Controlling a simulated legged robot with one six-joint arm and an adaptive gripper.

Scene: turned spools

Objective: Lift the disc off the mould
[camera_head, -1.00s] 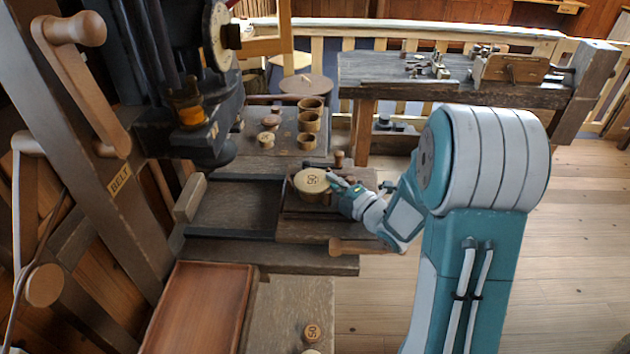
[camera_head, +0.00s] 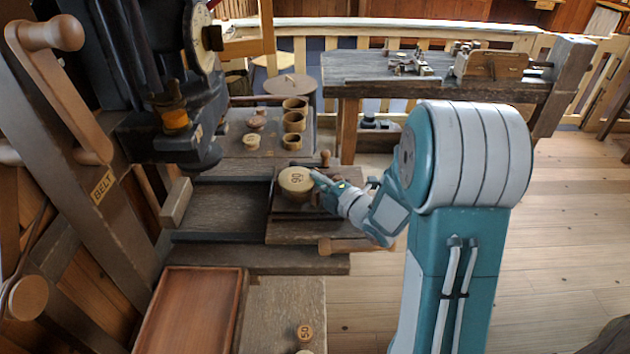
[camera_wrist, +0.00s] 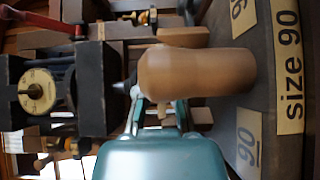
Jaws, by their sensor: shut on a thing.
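The disc (camera_head: 296,178) is round, pale wood with "90" on its top face. It sits at the front of the dark bed in the head view, with a darker wooden body below it, likely the mould. My gripper (camera_head: 317,179) comes in from the right and is shut on the disc's right edge. In the wrist view, the fingers of my gripper (camera_wrist: 150,105) meet a turned wooden piece (camera_wrist: 195,72) seen side-on. I cannot tell where disc ends and mould begins there, or whether a gap separates them.
A "size 90" label (camera_wrist: 289,65) lies beside the piece. Wooden rings (camera_head: 293,122) and small knobs (camera_head: 251,141) stand behind on the bed. An empty brown tray (camera_head: 192,310) is at front left. The dark machine (camera_head: 165,130) overhangs the left. A workbench (camera_head: 440,85) stands behind.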

